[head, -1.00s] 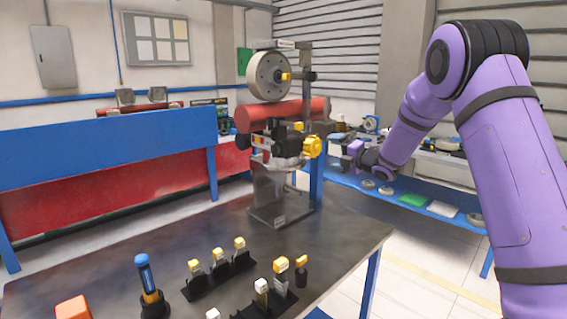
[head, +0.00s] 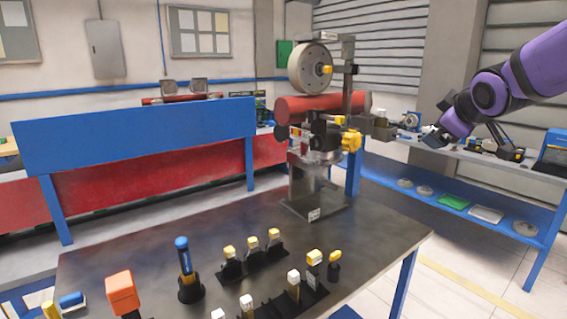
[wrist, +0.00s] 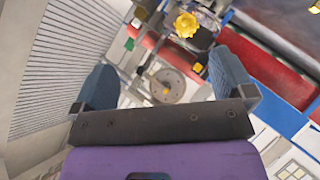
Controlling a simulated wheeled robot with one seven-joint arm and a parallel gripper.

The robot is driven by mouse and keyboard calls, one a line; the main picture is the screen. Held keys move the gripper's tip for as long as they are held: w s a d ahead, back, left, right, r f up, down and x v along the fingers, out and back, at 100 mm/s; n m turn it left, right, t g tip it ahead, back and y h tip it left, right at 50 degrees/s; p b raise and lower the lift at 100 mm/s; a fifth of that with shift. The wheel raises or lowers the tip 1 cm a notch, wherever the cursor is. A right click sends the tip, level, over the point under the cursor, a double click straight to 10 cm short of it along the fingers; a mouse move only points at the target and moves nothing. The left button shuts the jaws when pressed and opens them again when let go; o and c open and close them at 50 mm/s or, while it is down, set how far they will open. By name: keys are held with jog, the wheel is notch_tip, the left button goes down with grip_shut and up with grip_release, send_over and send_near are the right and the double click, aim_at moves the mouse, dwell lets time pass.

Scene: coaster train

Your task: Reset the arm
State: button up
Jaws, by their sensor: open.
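My purple arm reaches in from the upper right of the head view. My gripper (head: 436,137) is held in the air to the right of the machine, small and partly hard to make out there. In the wrist view my gripper (wrist: 168,78) shows two blue-grey fingers spread wide on a dark bar. Nothing is between them. Beyond the fingers, apart from them, the wrist view shows the machine's grey wheel (wrist: 172,86) and yellow knob (wrist: 187,24).
The machine with a red cylinder (head: 320,106) stands on the dark table (head: 130,250). Several yellow- and white-topped pieces, a blue-handled tool (head: 184,256) and an orange block (head: 122,292) stand near the front. A blue shelf bench (head: 400,172) is behind right.

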jog(key=s+a+f+m+g, duration=0.1)
jog(key=s+f+m+g, duration=0.1)
jog(key=s, duration=0.7)
jog(key=s+a+f+m+g, duration=0.2)
jog(key=s+m, duration=0.2)
jog(key=s, duration=0.6)
jog(key=s+a+f+m+g+y, duration=0.1)
jog(key=s+f+m+g, duration=0.1)
jog(key=s, duration=0.8)
jog(key=shift+a+f+m+g, duration=0.3)
jog(key=shift+f+m+g, duration=0.1)
jog(key=shift+m, duration=0.1)
